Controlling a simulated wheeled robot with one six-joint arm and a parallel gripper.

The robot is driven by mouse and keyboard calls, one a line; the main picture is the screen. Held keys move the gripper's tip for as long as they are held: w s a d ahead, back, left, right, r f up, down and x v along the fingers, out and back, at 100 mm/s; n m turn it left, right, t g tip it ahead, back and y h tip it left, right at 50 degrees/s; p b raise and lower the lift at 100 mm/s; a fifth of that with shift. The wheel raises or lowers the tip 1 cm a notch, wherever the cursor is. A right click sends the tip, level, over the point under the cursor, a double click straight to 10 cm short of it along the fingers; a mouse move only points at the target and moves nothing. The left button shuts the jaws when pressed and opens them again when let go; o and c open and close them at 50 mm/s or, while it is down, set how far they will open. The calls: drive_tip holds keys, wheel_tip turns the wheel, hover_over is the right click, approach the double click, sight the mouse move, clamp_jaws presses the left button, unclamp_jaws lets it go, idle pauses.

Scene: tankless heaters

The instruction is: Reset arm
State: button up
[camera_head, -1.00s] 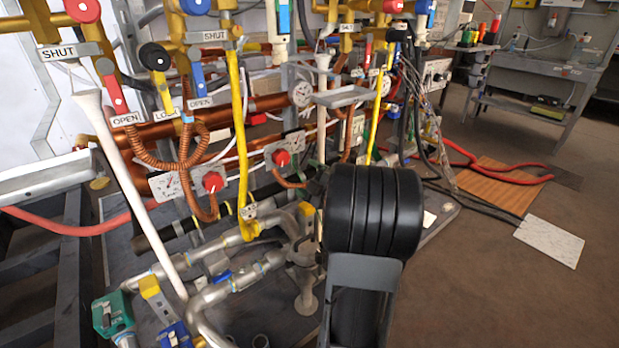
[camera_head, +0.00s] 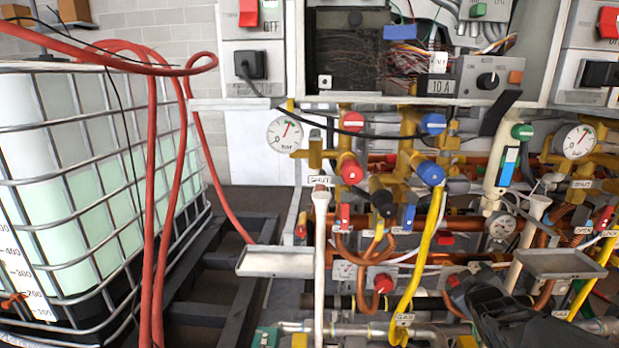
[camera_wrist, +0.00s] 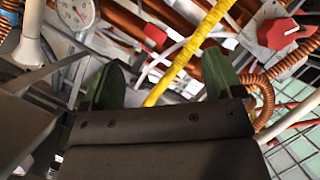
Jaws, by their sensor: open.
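My gripper (camera_wrist: 162,82) shows in the wrist view, its two green fingertips spread apart. I see nothing held between them. A yellow hose (camera_wrist: 192,52) passes behind the gap between the fingers; I cannot tell how far away it is. In the camera_head view, a dark part of my arm (camera_head: 500,312) shows at the lower right, in front of the pipework. The fingertips cannot be made out there.
Close around the gripper are a red valve knob (camera_wrist: 282,33), a gauge (camera_wrist: 75,12) and a coiled copper pipe (camera_wrist: 264,98). The camera_head view shows a caged liquid tank (camera_head: 75,190), red hoses (camera_head: 152,200), a metal tray (camera_head: 275,262) and an electrical panel (camera_head: 345,55).

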drive_tip(key=s+a+r+m+g+y+p, duration=0.2)
drive_tip(key=s+a+r+g+p, duration=0.2)
drive_tip(key=s+a+r+p, duration=0.4)
drive_tip(key=s+a+r+m+g+y+p, duration=0.2)
drive_tip(key=s+a+r+g+p, duration=0.3)
drive_tip(key=a, duration=0.8)
drive_tip(key=s+r+m+p, duration=0.1)
drive_tip(key=s+r+p, duration=0.2)
drive_tip(key=r+p, duration=0.2)
drive_tip(key=shift+s+g+y+p, duration=0.3)
drive_tip(key=shift+s+y+p, duration=0.1)
drive_tip(key=shift+p, duration=0.4)
idle(0.5)
